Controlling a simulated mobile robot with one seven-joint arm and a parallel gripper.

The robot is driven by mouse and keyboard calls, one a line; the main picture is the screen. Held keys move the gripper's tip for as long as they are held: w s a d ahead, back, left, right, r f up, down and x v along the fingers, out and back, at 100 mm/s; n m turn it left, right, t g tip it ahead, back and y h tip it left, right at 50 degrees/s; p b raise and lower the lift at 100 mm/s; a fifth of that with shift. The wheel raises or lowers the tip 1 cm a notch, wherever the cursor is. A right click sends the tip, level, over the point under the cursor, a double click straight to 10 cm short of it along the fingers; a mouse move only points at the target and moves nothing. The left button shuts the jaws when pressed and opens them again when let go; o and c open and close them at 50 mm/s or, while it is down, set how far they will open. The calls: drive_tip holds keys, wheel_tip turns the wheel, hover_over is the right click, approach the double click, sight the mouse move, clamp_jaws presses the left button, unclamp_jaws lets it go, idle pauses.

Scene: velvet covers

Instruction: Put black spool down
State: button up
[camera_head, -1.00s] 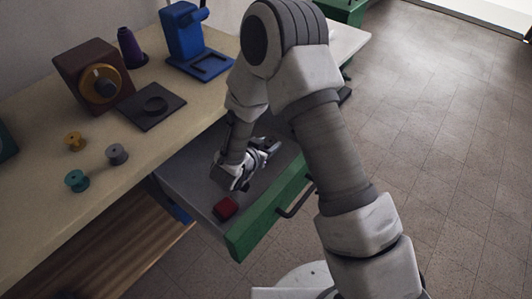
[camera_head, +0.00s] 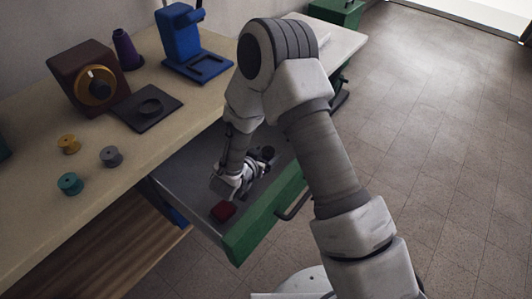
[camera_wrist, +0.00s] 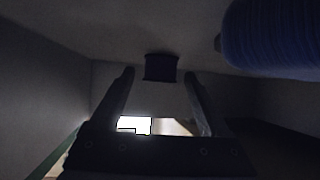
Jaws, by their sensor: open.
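The black spool (camera_head: 268,153) lies in the open drawer (camera_head: 185,163), just past my gripper's fingertips in the head view. In the wrist view a small dark spool-shaped thing (camera_wrist: 161,67) stands ahead of the fingers, roughly centred between them; it looks like the same spool. My gripper (camera_head: 258,168) is low inside the drawer, and its fingers (camera_wrist: 160,78) are spread with nothing between them. The arm hides part of the drawer, and the wrist view is dark.
A red block (camera_head: 223,211) lies in the drawer's near end. A large blue ribbed thing (camera_wrist: 275,40) fills the wrist view's upper right. Yellow (camera_head: 69,144), grey (camera_head: 111,157) and teal (camera_head: 70,183) spools stand on the worktop. The drawer's green front (camera_head: 262,222) bounds the drawer.

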drive_tip(key=shift+r, duration=0.1)
drive_tip(key=shift+r, duration=0.2)
drive_tip(key=p+v, duration=0.3)
drive_tip(key=v, duration=0.9)
drive_tip(key=shift+s+f, duration=0.1)
drive_tip(key=w+a+r+y, duration=0.3)
drive_tip(key=w+r+y, duration=0.35)
drive_tip(key=r, duration=0.45)
drive_tip(key=s+d+r+n+g+y, duration=0.1)
drive_tip(key=d+r+n+y, duration=0.15)
drive_tip(key=r, duration=0.75)
drive_tip(key=s+d+r+n+g+h, duration=0.1)
drive_tip(key=s+d+r+g, duration=0.1)
drive_tip(key=s+d, duration=0.7)
drive_tip(key=s+d+r+n+g+h, duration=0.2)
drive_tip(key=s+d+r, duration=0.3)
drive_tip(key=s+d, duration=0.5)
drive_tip(key=shift+s+d+r, duration=0.25)
drive_tip(key=shift+s+r, duration=0.1)
drive_tip(key=shift+s, duration=0.6)
